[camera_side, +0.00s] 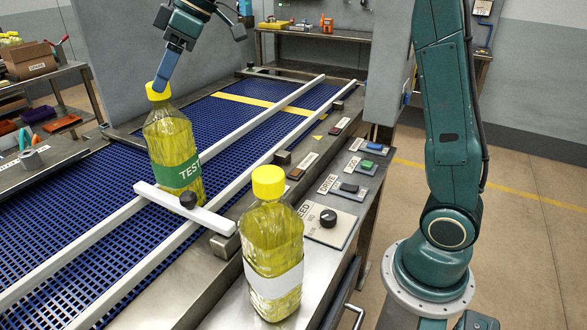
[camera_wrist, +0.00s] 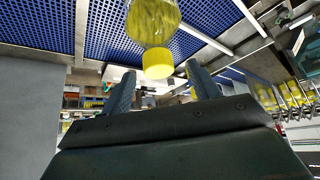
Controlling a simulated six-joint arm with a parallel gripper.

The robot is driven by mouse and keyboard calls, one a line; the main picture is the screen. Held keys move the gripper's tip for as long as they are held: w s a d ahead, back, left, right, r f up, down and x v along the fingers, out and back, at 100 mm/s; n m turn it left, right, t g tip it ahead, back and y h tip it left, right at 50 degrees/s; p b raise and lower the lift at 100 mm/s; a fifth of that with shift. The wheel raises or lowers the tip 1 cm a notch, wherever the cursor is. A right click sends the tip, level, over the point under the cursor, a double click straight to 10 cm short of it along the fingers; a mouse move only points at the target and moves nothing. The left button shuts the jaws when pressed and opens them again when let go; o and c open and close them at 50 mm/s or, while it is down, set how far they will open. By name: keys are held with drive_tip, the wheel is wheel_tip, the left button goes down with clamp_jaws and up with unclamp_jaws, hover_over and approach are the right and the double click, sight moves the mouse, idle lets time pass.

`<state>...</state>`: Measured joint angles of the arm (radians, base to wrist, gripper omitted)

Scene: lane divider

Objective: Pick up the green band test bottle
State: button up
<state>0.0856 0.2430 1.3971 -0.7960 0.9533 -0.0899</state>
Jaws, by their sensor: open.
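The green band test bottle (camera_side: 171,148) holds yellow liquid, has a yellow cap and a green band reading "TEST". It stands upright on the blue conveyor, behind a white crossbar with a black knob (camera_side: 188,200). My gripper (camera_side: 163,84) is at the height of its cap in the side view; only one finger shows clearly there. In the wrist view the bottle (camera_wrist: 154,22) appears at the top with its cap (camera_wrist: 158,63) just beyond and between the two open fingertips of my gripper (camera_wrist: 160,78). I cannot tell whether a finger touches the cap.
A second yellow bottle with a white band (camera_side: 273,250) stands on the metal ledge at the front. White rails (camera_side: 95,245) run along the blue conveyor (camera_side: 60,215). A control panel with a knob (camera_side: 328,218) lies right of it. A grey wall panel rises behind.

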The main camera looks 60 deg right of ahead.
sight(154, 97)
drive_tip(key=shift+w+a+f, duration=0.1)
drive_tip(key=shift+w+f, duration=0.05)
drive_tip(key=shift+f, duration=0.1)
drive_tip(key=shift+x, duration=2.6)
clamp_jaws()
drive_tip(key=shift+r, duration=0.1)
